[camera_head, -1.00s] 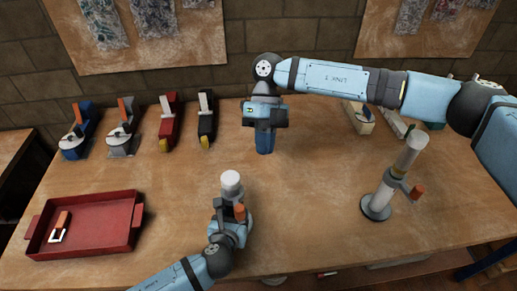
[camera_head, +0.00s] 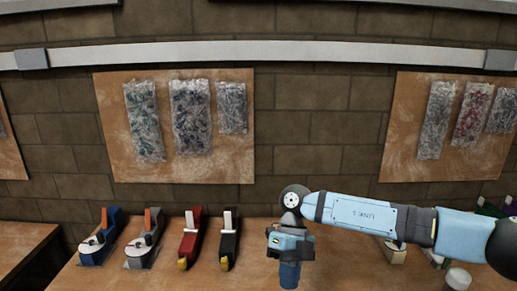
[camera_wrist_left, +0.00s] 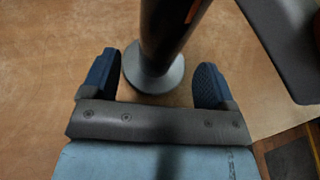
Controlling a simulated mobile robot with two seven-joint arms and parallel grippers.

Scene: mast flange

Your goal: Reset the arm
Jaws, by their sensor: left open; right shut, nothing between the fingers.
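My right arm comes in from the right in the head view. Its gripper (camera_head: 289,276) points down over the back of the workbench, shut and empty. My left arm is outside the head view. In the left wrist view my left gripper (camera_wrist_left: 157,78) is open, with one blue finger on each side of a dark post (camera_wrist_left: 168,25). The post stands on a round grey flange (camera_wrist_left: 155,77) on the bench. No finger visibly presses on the post. Whether the fingertips reach level with it I cannot tell.
Several tools, including a blue one (camera_head: 98,238) and a red one (camera_head: 191,240), stand along the bench's back left. A white post top (camera_head: 457,279) shows below my right arm. Bagged parts hang on wall boards (camera_head: 235,160). Bare bench (camera_head: 180,279) lies left of my right gripper.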

